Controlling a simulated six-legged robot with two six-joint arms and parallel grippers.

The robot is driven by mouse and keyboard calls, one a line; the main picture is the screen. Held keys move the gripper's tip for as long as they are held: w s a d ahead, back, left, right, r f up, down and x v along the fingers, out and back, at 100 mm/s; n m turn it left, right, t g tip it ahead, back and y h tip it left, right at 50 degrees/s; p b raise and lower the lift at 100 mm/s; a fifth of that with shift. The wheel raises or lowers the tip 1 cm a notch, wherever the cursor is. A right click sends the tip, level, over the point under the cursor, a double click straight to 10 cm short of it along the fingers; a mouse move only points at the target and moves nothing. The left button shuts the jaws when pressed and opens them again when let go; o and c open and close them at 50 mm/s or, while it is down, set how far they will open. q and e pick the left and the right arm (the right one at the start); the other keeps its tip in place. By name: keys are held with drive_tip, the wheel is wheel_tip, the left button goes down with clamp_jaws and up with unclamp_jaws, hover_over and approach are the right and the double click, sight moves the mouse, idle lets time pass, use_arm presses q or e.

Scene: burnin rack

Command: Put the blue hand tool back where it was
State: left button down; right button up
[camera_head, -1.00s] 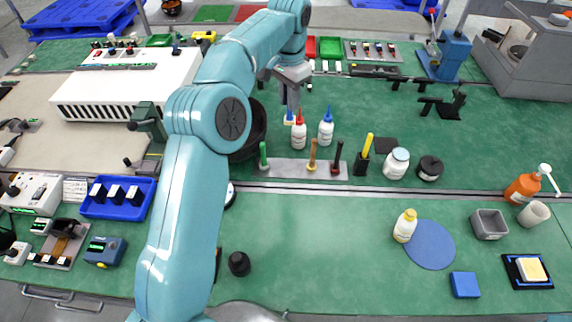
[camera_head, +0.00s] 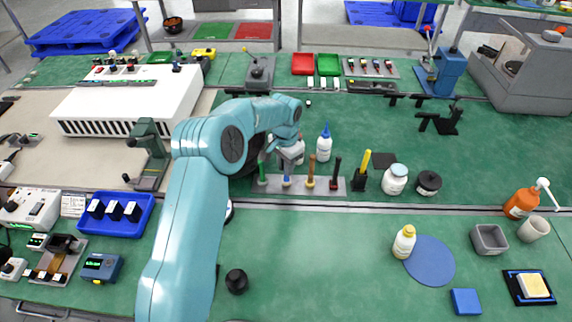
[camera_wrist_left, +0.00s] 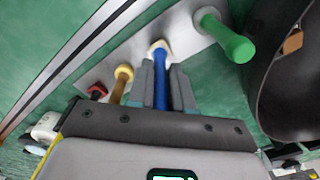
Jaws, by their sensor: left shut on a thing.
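The blue hand tool (camera_wrist_left: 161,90) stands between the fingers of my left gripper (camera_head: 288,170), which is shut on it. The tool also shows in the head view (camera_head: 286,182), mostly hidden by the gripper. Its pale collar end is at the metal rack strip (camera_head: 272,190), between the green-handled tool (camera_head: 262,174) and the wooden-handled tool (camera_head: 311,172). I cannot tell whether it is fully seated in its slot. In the wrist view the green handle (camera_wrist_left: 228,38) is to the right and the wooden one (camera_wrist_left: 122,82) to the left. My right gripper is not in view.
A dark-red-handled tool (camera_head: 335,174) stands farther right on the rack, with a yellow-handled tool (camera_head: 362,172) beside it. A blue-capped bottle (camera_head: 324,146) stands behind the rack. A dark round bowl (camera_wrist_left: 290,90) is close by.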

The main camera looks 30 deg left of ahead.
use_arm(q)
drive_tip(key=shift+w+a+f, duration=0.1)
drive_tip(key=shift+w+f, duration=0.05)
drive_tip(key=shift+f, duration=0.3)
drive_tip(key=c, duration=1)
unclamp_jaws()
drive_tip(key=shift+f, duration=0.2)
drive_tip(key=shift+c, duration=0.2)
drive_tip(key=shift+r, duration=0.15)
